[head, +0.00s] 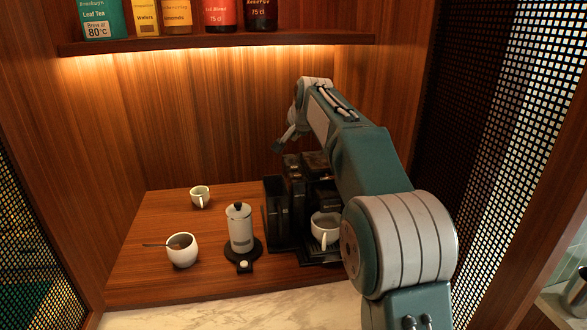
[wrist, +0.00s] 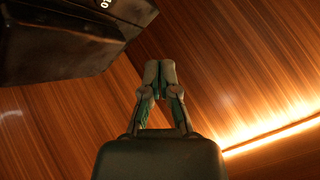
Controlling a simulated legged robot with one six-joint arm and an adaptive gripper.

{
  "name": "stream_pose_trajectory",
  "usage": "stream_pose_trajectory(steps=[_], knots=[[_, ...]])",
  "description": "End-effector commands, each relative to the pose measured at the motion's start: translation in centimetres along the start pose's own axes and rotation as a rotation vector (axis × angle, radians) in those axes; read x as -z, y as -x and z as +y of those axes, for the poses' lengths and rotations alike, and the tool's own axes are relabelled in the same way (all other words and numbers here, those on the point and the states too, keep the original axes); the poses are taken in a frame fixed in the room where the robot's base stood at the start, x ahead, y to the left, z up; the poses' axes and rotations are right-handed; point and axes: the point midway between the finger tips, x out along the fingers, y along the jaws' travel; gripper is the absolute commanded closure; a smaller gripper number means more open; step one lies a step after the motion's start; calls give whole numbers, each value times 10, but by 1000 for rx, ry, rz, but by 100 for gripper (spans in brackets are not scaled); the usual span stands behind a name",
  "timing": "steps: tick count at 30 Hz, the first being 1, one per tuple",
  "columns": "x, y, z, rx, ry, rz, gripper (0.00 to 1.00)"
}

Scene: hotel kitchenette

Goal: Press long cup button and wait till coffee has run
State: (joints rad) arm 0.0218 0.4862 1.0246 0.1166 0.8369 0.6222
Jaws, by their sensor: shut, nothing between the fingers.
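The black coffee machine (head: 272,212) stands on the wooden counter, partly hidden behind my arm. A white cup (head: 325,230) sits at its front; whether coffee is in it or running is unclear. My gripper (head: 279,148) is above and behind the machine's top in the head view, pointing down to the left. In the wrist view my gripper (wrist: 159,70) is shut and empty, its fingertips together. A dark corner of the machine (wrist: 70,45) with partly cut-off white lettering fills the upper left there, apart from the fingers. The long cup button cannot be made out.
A white canister with a black lid (head: 241,228) stands left of the machine. A white bowl with a spoon (head: 182,252) and a small white cup (head: 200,196) are further left. A lit shelf (head: 220,42) with packets and jars hangs above. Wooden walls enclose the niche.

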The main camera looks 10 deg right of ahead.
Motion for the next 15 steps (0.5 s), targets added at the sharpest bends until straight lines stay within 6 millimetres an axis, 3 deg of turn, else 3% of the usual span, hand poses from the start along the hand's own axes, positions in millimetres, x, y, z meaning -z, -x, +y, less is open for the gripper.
stream_pose_trajectory(steps=[15], knots=[[-31,-42,31,-1,0,-2,100]])
